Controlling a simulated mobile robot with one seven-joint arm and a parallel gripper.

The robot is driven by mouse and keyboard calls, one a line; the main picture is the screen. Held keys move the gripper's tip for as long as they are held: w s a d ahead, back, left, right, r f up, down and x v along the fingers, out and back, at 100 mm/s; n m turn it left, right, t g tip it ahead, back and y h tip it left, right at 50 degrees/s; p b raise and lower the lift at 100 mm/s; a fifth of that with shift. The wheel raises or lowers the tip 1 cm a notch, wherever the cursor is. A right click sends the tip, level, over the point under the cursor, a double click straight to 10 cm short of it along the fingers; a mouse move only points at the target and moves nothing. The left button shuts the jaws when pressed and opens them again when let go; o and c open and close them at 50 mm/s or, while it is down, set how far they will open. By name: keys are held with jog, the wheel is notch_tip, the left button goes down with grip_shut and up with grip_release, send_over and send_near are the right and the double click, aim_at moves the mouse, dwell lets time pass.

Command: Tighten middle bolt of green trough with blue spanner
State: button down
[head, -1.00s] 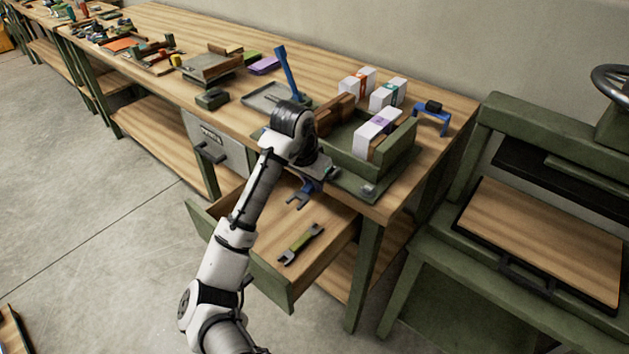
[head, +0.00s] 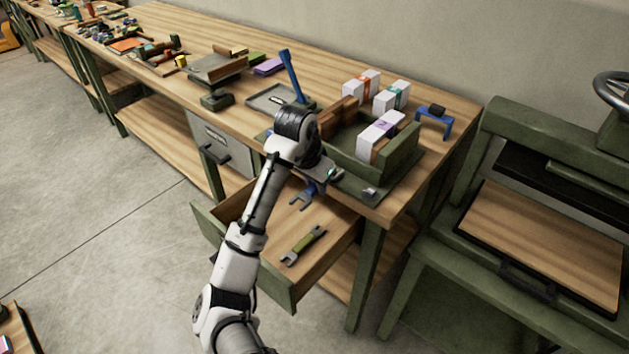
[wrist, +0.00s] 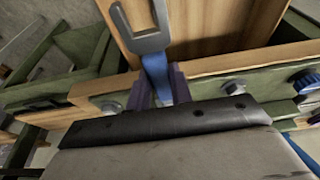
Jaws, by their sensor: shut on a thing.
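My gripper (head: 320,180) is shut on the blue spanner (head: 302,197). In the wrist view the gripper's dark fingers (wrist: 160,88) clasp the blue shank of the spanner (wrist: 154,62), whose grey open jaw points away from the gripper. The green trough (head: 398,150) stands on the bench's near right corner, just beyond and right of the gripper. The wrist view shows a grey bolt (wrist: 112,106) left of the fingers, another bolt (wrist: 236,88) to their right, and a blue-headed bolt (wrist: 305,82) at the far right. The spanner's jaw is apart from these bolts.
White boxes (head: 381,138) sit in and behind the trough. A drawer (head: 288,283) hangs open below the gripper, with a green spanner (head: 304,245) inside. A grey tray (head: 268,100) and blue lever (head: 291,76) stand behind the arm. A blue stand (head: 434,121) is right of the trough.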

jog(key=shift+r+p, duration=1.05)
jog(key=shift+r, duration=1.2)
